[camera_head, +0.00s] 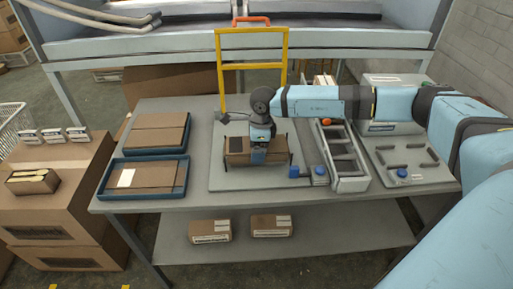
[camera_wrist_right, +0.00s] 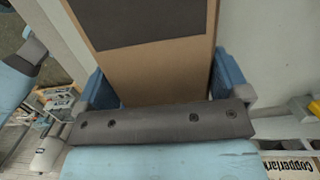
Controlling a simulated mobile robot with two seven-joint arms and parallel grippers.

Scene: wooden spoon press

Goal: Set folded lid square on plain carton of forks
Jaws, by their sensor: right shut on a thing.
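My right gripper (camera_head: 258,154) points down over a brown cardboard box form on the grey board at the table's middle. In the right wrist view, its blue fingers (camera_wrist_right: 163,85) stand on both sides of a brown cardboard piece with a dark rectangle, which looks like the folded lid (camera_wrist_right: 150,70); it also shows in the head view (camera_head: 238,142). The gripper is shut on it. The plain carton (camera_head: 240,159) appears to be directly beneath; the arm partly hides it, and I cannot tell whether the lid sits square or touches it. My left gripper is not in view.
Two blue trays (camera_head: 106,180) with flat cardboard stand at the table's left. A yellow frame (camera_head: 221,75) rises behind the board. A grey divided rack (camera_head: 345,160) and blue-knobbed fixtures (camera_head: 295,172) lie to the right. Two small boxes (camera_head: 271,226) sit on the lower shelf.

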